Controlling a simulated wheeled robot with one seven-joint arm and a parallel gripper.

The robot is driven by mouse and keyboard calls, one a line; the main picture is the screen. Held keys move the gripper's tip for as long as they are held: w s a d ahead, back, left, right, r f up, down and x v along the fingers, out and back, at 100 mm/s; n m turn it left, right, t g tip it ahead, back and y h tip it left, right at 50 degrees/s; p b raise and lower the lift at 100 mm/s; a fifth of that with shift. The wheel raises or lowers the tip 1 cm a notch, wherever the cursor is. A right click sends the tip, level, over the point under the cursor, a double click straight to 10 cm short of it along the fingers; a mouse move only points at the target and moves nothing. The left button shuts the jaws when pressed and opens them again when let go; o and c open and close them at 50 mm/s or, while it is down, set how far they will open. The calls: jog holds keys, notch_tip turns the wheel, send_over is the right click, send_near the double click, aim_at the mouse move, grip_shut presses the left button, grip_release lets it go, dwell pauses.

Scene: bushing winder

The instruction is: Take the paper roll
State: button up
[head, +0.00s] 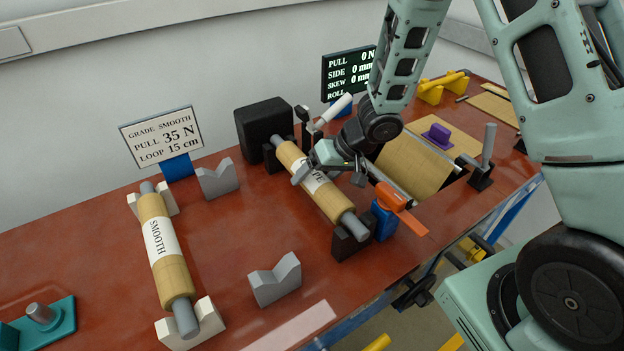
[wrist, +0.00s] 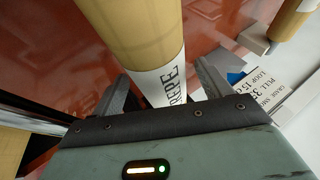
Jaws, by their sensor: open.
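A tan paper roll with a white label ending in "PE" (head: 331,198) lies on a grey shaft in black holders at the table's middle. In the wrist view this roll (wrist: 135,30) runs up from between my fingers, its label partly hidden by my gripper. My gripper (head: 312,170) is at the label; its open fingers show in the wrist view (wrist: 163,88), one on each side of the roll. I cannot tell whether they touch it. A second tan roll labelled "SMOOTH" (head: 153,212) lies on white V-blocks at the left, apart from my gripper.
A sign (head: 161,137) reads grade smooth, pull 35 N, loop 15 cm. Empty grey V-blocks (head: 274,279) stand between the rolls. A black box (head: 262,125), an orange-handled blue part (head: 385,217) and a paper sheet (head: 413,165) flank the middle roll.

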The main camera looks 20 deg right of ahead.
jog(key=c, duration=1.5)
jog(key=shift+r, duration=0.15)
